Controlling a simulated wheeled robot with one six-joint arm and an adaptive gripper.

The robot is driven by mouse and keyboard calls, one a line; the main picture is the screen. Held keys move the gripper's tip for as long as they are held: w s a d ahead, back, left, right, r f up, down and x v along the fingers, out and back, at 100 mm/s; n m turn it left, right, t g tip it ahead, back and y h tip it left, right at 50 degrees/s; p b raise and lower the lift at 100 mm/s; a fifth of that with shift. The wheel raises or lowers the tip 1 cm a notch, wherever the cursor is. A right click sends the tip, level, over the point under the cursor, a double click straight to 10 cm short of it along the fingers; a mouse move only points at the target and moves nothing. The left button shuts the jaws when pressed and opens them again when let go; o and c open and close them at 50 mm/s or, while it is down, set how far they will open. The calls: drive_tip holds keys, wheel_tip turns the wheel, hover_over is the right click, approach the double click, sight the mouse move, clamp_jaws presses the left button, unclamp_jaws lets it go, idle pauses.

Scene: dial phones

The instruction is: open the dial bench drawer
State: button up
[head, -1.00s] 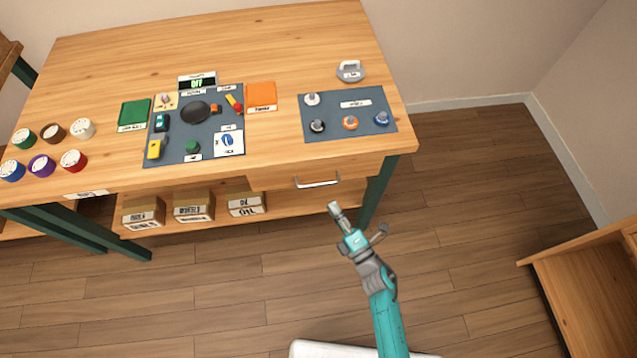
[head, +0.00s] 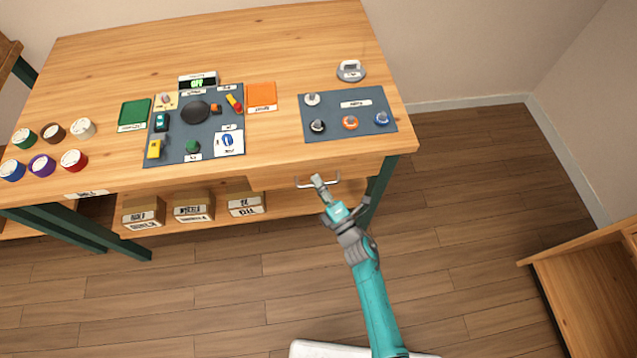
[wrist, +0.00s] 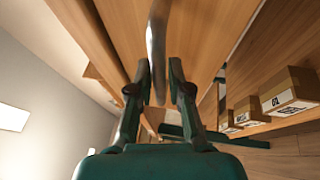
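The dial bench drawer (head: 358,169) is under the right part of the bench top, and its front looks flush with the bench. Its silver bar handle (head: 304,185) shows on both sides of my gripper (head: 318,181), which covers the middle. In the wrist view, the handle (wrist: 157,45) runs between the two fingers of my gripper (wrist: 159,68). The fingers are apart, one on each side of the bar. I see no clear grip on it; whether a finger touches it is hard to tell.
The bench top (head: 270,40) carries a mat with small items, and a second mat (head: 340,103) with several knobs above the drawer. Labelled boxes (head: 193,207) stand on the lower shelf. A green bench leg (head: 378,190) is right of my gripper. The floor in front is clear.

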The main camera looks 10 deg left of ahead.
clamp_jaws()
drive_tip(key=s+d, duration=0.3)
drive_tip(key=s, duration=0.9)
drive_tip(key=s+d, duration=0.4)
drive_tip(key=s, duration=0.9)
drive_tip(key=shift+s+d, duration=0.2)
drive_tip(key=shift+s, duration=0.1)
drive_tip(key=shift+o, duration=1.4)
unclamp_jaws()
